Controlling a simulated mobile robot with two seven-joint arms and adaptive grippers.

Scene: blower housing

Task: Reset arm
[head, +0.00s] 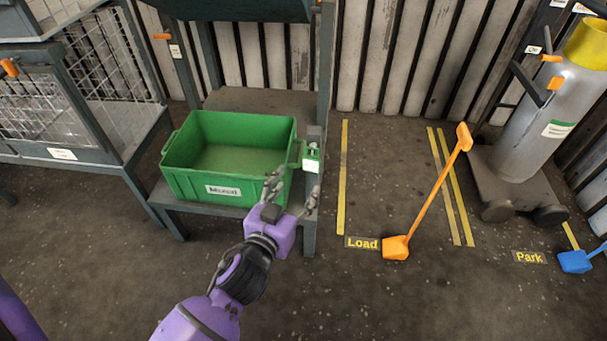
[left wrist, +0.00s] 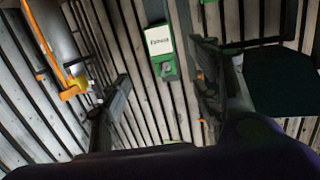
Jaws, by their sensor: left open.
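My left arm reaches in from the bottom of the head view. Its purple left gripper (head: 292,190) is open, with its fingers spread near the front right corner of the green bin. Nothing shows between the fingers. In the left wrist view the two dark fingers of the left gripper (left wrist: 159,60) stand apart. A small green block with a white label (left wrist: 160,42) shows beyond the gap between them. In the head view the green block (head: 311,160) is at the stand's right post, just above the fingers. My right gripper is not in view.
The empty green bin (head: 228,192) sits on a grey stand (head: 308,215). A wire cage (head: 85,150) stands left. An orange shovel (head: 434,200) is upright by the Load mark. A cylinder cart (head: 515,190) and blue shovel (head: 575,261) are right. Open floor lies in front.

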